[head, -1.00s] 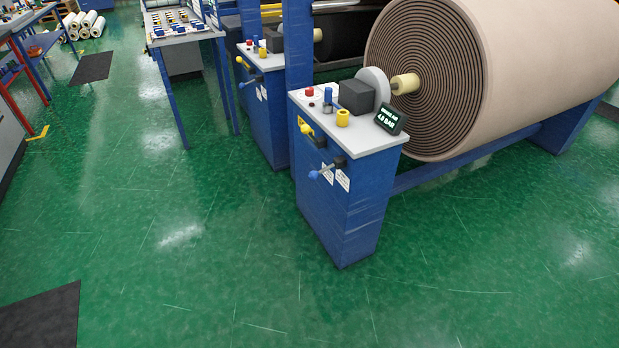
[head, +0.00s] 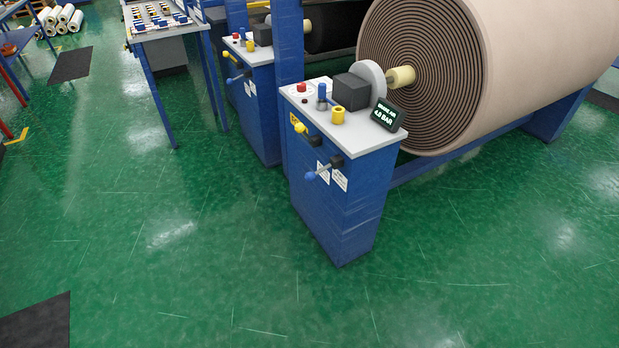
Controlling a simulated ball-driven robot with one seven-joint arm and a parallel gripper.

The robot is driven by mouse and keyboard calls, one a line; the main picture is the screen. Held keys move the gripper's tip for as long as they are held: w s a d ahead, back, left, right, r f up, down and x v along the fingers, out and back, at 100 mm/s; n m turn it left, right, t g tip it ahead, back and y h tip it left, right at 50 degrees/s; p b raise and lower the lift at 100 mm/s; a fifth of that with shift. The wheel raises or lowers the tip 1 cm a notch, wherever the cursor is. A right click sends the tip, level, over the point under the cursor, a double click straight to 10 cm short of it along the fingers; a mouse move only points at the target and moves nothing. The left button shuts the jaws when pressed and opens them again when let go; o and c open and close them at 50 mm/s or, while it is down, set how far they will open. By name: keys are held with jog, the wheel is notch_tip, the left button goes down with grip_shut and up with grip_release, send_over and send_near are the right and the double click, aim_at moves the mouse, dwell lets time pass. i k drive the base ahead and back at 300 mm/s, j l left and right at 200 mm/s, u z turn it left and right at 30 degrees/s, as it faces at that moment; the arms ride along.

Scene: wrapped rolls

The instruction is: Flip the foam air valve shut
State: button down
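A blue stand (head: 335,210) with a light grey top is in the middle of the head view, at the end of a large tan roll (head: 530,70) with dark spiral layers, probably the foam. Two levers are on the stand's front face. The upper lever has a yellow knob (head: 300,128). The lower lever has a blue knob (head: 310,176) and a black hub. White labels (head: 340,180) beside them are too small to read, so I cannot tell which lever is the foam air valve. My gripper is not in view.
A lit display (head: 384,115) on the stand's top reads about 4.0 BAR. A similar stand (head: 256,110) with levers is behind. A table (head: 170,30) with small parts is at the upper left. The green floor (head: 180,250) in front is clear, with a dark mat (head: 38,322) lower left.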

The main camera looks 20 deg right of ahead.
aim_at(310, 177)
jog(key=i, duration=0.8)
jog(key=i+j+z, duration=0.1)
jog(key=i, duration=0.7)
